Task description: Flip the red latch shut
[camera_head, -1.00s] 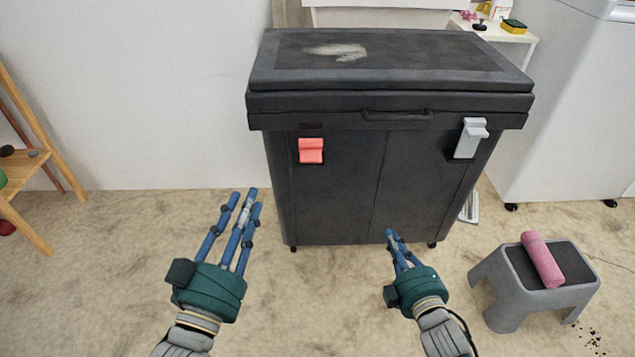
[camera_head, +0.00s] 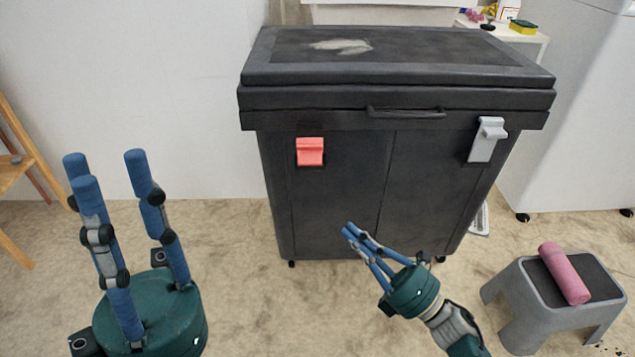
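The red latch (camera_head: 310,152) is on the upper left of the front of a black lidded bin (camera_head: 330,205). It hangs just below the lid's rim, and I cannot tell how its parts are engaged. A grey latch (camera_head: 486,139) is on the right of the same front. The lid (camera_head: 440,75) lies down on the bin. My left gripper (camera_head: 110,165) is raised large at the lower left, fingers up, open and empty, apart from the latch. My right gripper (camera_head: 350,232) is in front of the bin, low, pointing up-left. Its fingers are close together and hold nothing visible.
A grey step stool (camera_head: 510,300) with a pink roll (camera_head: 564,273) on it stands at the lower right. A wooden rack (camera_head: 22,150) is at the far left. A white appliance (camera_head: 575,130) stands right of the bin. The floor left of the bin is clear.

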